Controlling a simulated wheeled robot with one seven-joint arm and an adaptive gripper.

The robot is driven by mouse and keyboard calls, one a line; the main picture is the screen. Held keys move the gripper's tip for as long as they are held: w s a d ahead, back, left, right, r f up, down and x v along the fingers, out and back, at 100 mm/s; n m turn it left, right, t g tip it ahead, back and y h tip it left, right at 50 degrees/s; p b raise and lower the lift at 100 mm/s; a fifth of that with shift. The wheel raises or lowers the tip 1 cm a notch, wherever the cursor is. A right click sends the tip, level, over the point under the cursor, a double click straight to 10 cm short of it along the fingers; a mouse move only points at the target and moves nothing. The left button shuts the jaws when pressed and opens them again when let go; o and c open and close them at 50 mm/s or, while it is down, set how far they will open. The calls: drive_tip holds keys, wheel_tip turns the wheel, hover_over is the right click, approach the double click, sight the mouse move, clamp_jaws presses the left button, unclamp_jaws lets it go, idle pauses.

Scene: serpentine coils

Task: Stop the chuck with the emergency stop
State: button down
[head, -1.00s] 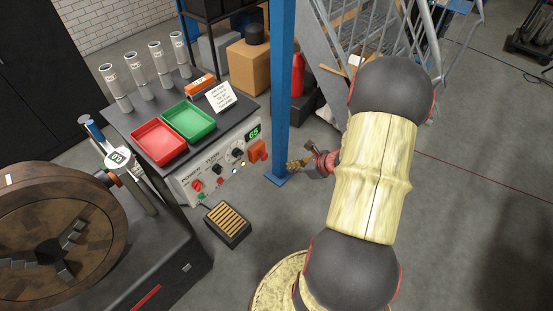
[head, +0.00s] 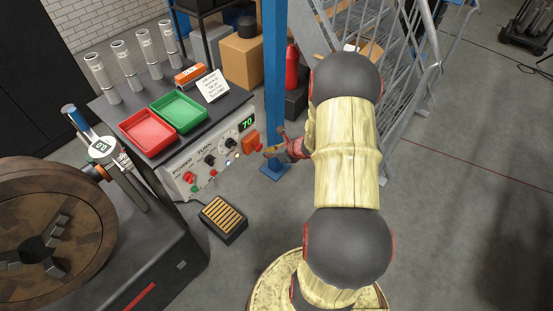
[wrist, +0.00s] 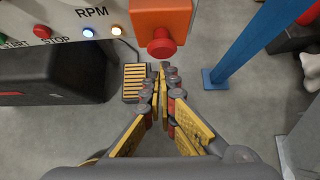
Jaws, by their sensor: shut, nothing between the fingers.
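The emergency stop is an orange box (head: 249,138) at the right end of the grey control panel (head: 195,178). In the wrist view its red mushroom button (wrist: 161,43) faces me at top centre. My gripper (wrist: 165,68) is shut and empty, its fingertips just below the button in that picture; I cannot tell whether they touch it. In the head view my gripper (head: 270,152) is close to the right of the box. The round brown chuck (head: 75,205) with grey jaws is at lower left. The green panel display (head: 247,123) reads 70.
A blue post (head: 274,80) stands right behind my gripper. Red (head: 147,128) and green (head: 179,112) trays sit on the bench above the panel. A foot pedal (head: 223,217) lies on the floor below. Metal railings (head: 400,80) stand at the back right.

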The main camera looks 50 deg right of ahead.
sight(260, 150)
drive_tip(key=shift+w, duration=0.55)
drive_tip(key=shift+w+a+b, duration=0.1)
drive_tip(key=shift+w+b, duration=0.2)
drive_tip(key=shift+w, duration=0.75)
drive_tip(key=shift+r, duration=0.1)
